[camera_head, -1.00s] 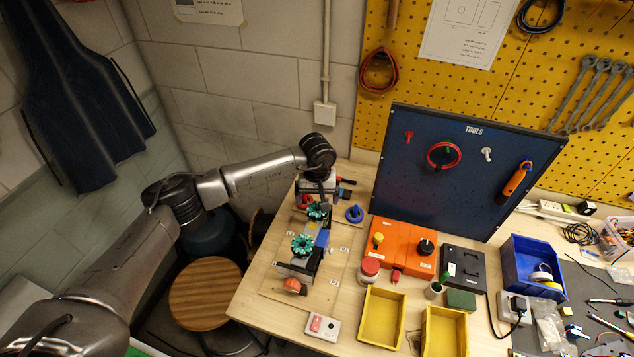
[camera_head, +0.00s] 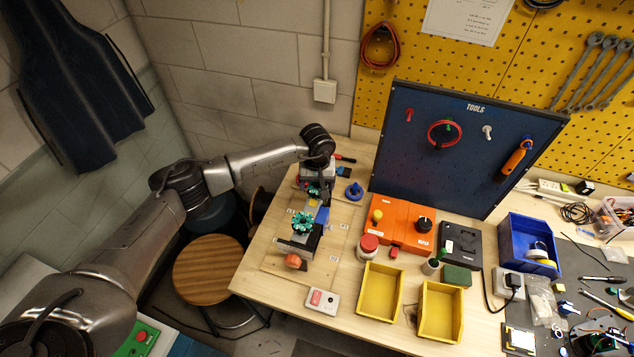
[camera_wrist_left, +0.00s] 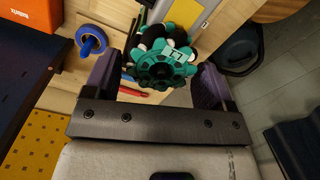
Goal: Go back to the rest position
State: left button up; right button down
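My left gripper (camera_head: 316,186) points down over the back of the small wheeled assembly at the left end of the bench. In the left wrist view its two dark fingers (camera_wrist_left: 156,70) stand wide apart. A teal roller wheel (camera_wrist_left: 162,66) shows between and beyond them; I see no clear grip on it. In the head view, a second teal wheel (camera_head: 302,223) sits nearer the front of the assembly. My right gripper is not in view.
A blue ring-shaped part (camera_head: 354,191) lies right of the gripper. An orange box (camera_head: 399,222), yellow trays (camera_head: 380,292) and a blue tool panel (camera_head: 465,150) stand further right. A wooden stool (camera_head: 207,270) is beside the bench, under my arm.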

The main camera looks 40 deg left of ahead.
pick_arm(q)
jog(key=c, duration=0.6)
jog(key=o, duration=0.3)
jog(key=c, duration=0.4)
jog(key=shift+r, duration=0.25)
jog(key=shift+r, duration=0.1)
jog(key=shift+r+p, duration=0.65)
jog(key=shift+r, duration=0.5)
jog(key=shift+r+p, duration=0.85)
jog(key=shift+r, duration=1.1)
